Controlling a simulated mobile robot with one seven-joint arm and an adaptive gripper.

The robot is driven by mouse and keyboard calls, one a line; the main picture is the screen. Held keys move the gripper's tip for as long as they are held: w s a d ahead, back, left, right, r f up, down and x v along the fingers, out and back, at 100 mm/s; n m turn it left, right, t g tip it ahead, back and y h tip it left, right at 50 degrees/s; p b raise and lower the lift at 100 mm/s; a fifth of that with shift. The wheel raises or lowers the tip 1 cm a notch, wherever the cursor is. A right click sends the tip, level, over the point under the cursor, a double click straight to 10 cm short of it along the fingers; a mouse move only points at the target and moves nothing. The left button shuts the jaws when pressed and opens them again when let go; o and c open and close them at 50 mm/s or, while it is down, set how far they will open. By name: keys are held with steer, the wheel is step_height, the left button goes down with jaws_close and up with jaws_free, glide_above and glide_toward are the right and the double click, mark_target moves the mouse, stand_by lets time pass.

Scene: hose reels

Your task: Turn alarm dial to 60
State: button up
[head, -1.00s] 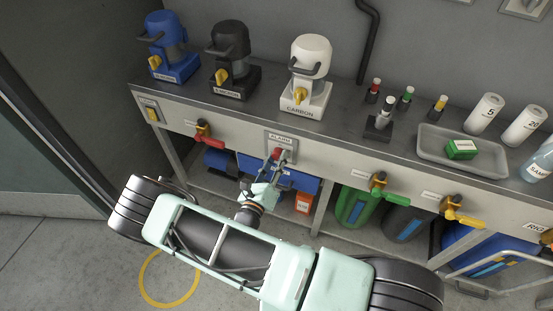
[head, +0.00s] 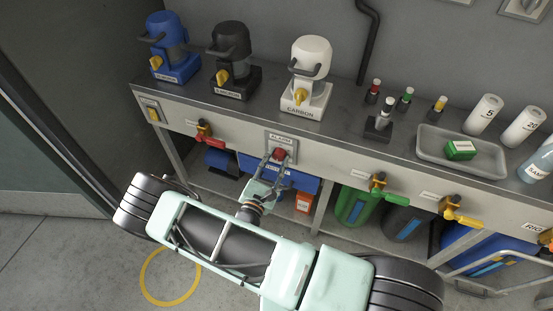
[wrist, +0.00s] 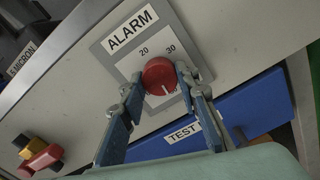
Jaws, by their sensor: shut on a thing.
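The alarm dial (wrist: 158,74) is a round red knob on a grey plate (wrist: 113,62) labelled ALARM, on the bench's front panel. It also shows in the head view (head: 279,154). The numbers 20 and 30 are readable above the knob; other markings are hidden by the knob and fingers. A small pale mark shows low on the knob's face, toward the bottom of the wrist view. My gripper (wrist: 157,77) is shut on the dial, one finger on each side. In the head view my gripper (head: 277,159) reaches up to the panel from below.
A blue box (wrist: 225,112) labelled TEST sits just below the dial. The bench top (head: 350,95) above holds pumps, bottles and a tray (head: 485,158).

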steer(key=m, duration=0.5)
steer(key=shift+m, duration=0.3)
steer(key=m+p, duration=0.1)
steer(key=m, duration=0.4)
steer(key=shift+m, duration=0.3)
steer(key=o, duration=1.2)
steer(key=shift+c, duration=0.2)
steer(key=shift+a, duration=0.1)
steer(key=v, duration=1.2)
steer(key=shift+r, duration=0.15)
